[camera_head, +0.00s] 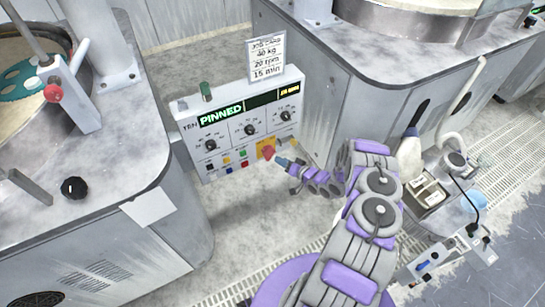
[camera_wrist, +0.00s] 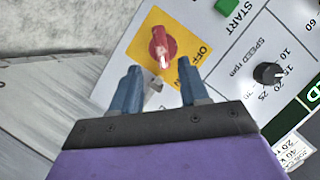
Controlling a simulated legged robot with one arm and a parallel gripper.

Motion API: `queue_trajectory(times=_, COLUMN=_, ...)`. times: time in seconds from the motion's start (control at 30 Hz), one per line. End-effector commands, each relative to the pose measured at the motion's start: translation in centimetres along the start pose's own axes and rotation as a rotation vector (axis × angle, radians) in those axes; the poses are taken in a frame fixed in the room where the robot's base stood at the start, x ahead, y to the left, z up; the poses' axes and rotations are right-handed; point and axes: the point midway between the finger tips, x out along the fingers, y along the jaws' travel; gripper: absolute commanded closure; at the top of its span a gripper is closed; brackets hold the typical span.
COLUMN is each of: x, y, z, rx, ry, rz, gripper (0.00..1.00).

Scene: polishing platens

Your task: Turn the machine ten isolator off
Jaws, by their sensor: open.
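The machine ten control panel (camera_head: 222,165), labelled "TEN", stands between two machines in the head view. Its isolator (camera_head: 267,152) is a red knob on a yellow plate at the panel's lower right. In the wrist view the red isolator knob (camera_wrist: 162,44) sits just beyond my fingertips, its pale mark toward the bottom of the picture. "OFF" is printed on the yellow plate (camera_wrist: 186,72) to the knob's right. My gripper (camera_wrist: 159,68) is open and empty, its fingers to either side below the knob. It also shows beside the isolator in the head view (camera_head: 283,161). Contact cannot be told.
A small grey piece (camera_wrist: 153,88) lies between my fingers. A green START button (camera_wrist: 227,8) and a black speed knob (camera_wrist: 268,73) are nearby. The panel's display (camera_head: 222,114) reads "PINNED". A job card (camera_head: 266,58) stands above. Machine bodies flank the panel left and right.

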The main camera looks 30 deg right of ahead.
Motion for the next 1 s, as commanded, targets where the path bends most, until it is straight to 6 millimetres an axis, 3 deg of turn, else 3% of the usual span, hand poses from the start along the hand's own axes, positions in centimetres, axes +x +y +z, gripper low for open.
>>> queue_trajectory(times=0.2, x=4.3, y=0.0, z=0.2, rx=-0.001, ry=-0.001, rz=-0.001, gripper=0.55)
queue_trajectory(times=0.4, x=6.5, y=0.1, z=0.0, rx=-0.001, ry=0.001, rz=0.0, gripper=0.55)
queue_trajectory(times=0.83, x=7.4, y=0.0, z=-0.1, rx=0.0, ry=0.001, rz=0.001, gripper=0.55)
queue_trajectory(times=1.0, x=7.4, y=0.0, z=-0.1, rx=0.0, ry=0.001, rz=0.001, gripper=0.7)
